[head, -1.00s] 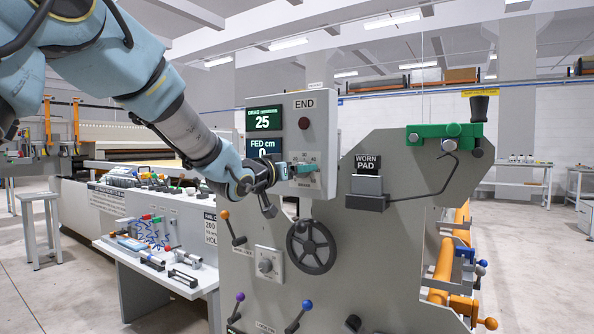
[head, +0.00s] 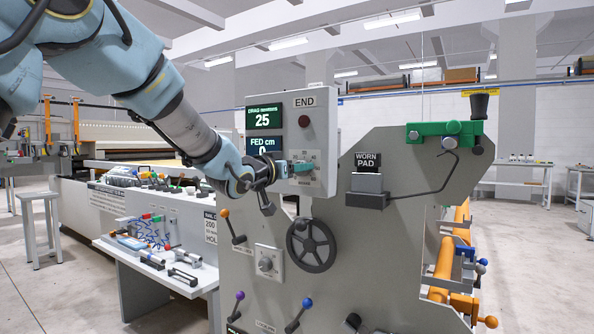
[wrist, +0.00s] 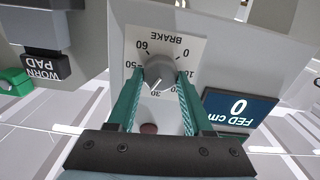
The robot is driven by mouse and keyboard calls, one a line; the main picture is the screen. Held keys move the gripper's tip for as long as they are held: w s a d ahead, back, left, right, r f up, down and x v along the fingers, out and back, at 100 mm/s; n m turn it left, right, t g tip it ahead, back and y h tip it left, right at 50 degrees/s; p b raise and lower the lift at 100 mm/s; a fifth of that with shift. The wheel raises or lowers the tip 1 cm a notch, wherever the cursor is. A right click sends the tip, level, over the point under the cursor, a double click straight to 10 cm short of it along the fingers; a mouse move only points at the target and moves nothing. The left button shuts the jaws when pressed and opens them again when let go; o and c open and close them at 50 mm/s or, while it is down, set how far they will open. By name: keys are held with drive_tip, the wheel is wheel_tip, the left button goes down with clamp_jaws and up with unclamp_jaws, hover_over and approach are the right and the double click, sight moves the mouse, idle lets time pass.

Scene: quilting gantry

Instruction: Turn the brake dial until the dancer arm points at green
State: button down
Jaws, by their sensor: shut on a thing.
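My gripper (head: 300,167) is at the control panel beneath the display and is shut on the brake dial. In the wrist view its teal fingers (wrist: 160,80) stand on either side of the round grey brake dial (wrist: 157,66). The dial's white pointer line is toward the fingers' near side, around the 30 of the upside-down BRAKE scale (wrist: 178,52). In the head view my gripper hides the dial. The drag display (head: 263,118) reads 25. I cannot clearly identify the dancer arm or a green mark for it; a dark bent rod (head: 440,183) runs below a green bracket (head: 440,133).
A WORN PAD sign (head: 368,160) stands right of the panel. A red button (head: 304,121) is above the gripper. A handwheel (head: 311,246), a lower knob (head: 265,263) and an orange-tipped lever (head: 226,216) sit below. A tool-covered bench (head: 150,255) is at left.

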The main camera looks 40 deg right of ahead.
drive_tip(key=shift+s+f+m+b, duration=0.1)
drive_tip(key=shift+m+b, duration=2.7)
drive_tip(key=shift+m, duration=0.3)
drive_tip(key=shift+c, duration=1.5)
unclamp_jaws()
drive_tip(key=v, duration=1)
drive_tip(key=shift+a, duration=0.35)
